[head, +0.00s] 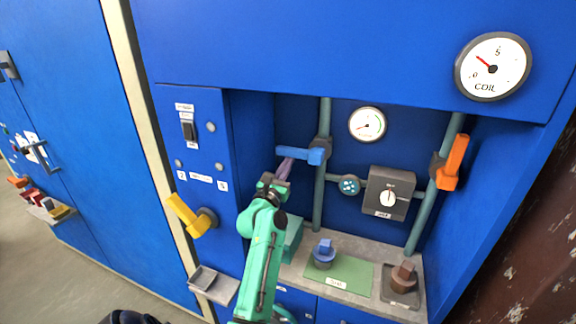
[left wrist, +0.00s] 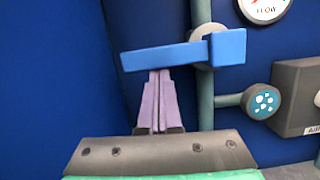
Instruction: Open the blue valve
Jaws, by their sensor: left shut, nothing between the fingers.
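The blue valve handle (head: 301,154) lies nearly level, pointing left from its hub on a vertical grey-green pipe (head: 320,190) in the recess. My left gripper (head: 284,169) is shut and empty, its purple fingertips just below the outer half of the handle. In the left wrist view, the blue handle (left wrist: 185,54) runs across above the fingertips (left wrist: 160,76), which come up to its lower edge. I cannot tell whether they touch it. My right gripper is not in view.
An orange handle (head: 453,162) sits on the right pipe, and a yellow handle (head: 187,214) on the left panel. A dark switch box (head: 390,193) and flow gauge (head: 367,124) are right of the blue valve. Blue and brown knobbed pieces stand on the shelf (head: 345,242) below.

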